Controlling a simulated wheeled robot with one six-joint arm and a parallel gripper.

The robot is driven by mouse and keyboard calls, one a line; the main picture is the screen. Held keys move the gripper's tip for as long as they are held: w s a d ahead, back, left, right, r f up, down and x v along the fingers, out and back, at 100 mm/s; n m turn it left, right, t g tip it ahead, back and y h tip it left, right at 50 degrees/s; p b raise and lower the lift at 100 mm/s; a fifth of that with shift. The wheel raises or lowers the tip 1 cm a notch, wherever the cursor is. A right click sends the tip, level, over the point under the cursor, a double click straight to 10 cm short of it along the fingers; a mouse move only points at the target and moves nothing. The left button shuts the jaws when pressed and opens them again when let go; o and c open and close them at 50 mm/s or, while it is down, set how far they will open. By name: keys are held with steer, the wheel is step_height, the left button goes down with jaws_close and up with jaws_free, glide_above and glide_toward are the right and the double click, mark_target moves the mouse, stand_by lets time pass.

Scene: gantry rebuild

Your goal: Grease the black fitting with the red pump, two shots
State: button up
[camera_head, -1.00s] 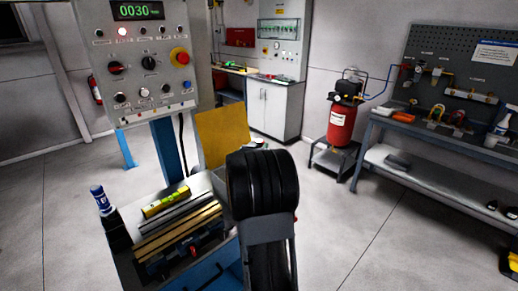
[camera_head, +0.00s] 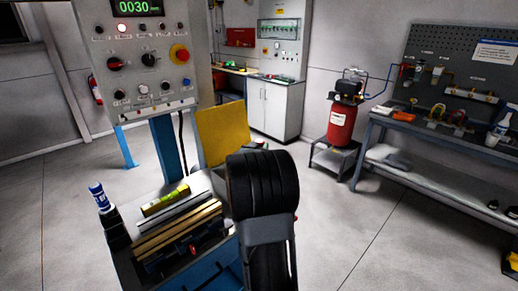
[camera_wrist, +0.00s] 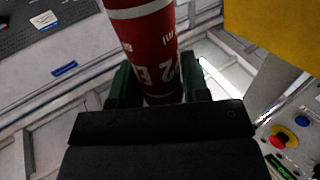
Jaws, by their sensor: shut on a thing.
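My gripper, its dark green fingers (camera_wrist: 158,90) seen in the wrist view, is shut on a red cylinder with a white band and white lettering, which I take to be the red pump (camera_wrist: 150,45). The pump's upper end runs out of the picture, and its lower end is hidden behind the black gripper body. In the head view my dark arm stands in front of the machine, and neither gripper nor pump shows. I cannot make out the black fitting in either view.
The machine bed with brass-coloured rails (camera_head: 180,228) carries a yellow level (camera_head: 166,200). Behind are a control panel (camera_head: 132,50) and a yellow panel (camera_head: 222,133). A red compressor (camera_head: 341,122) and workbench (camera_head: 440,134) stand right, beyond open floor.

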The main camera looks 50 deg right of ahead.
stand_by(0.3)
steer(key=shift+r+p, duration=0.4)
steer(key=shift+r, duration=0.15)
steer(key=shift+r+p, duration=2.15)
steer(key=shift+r, duration=0.95)
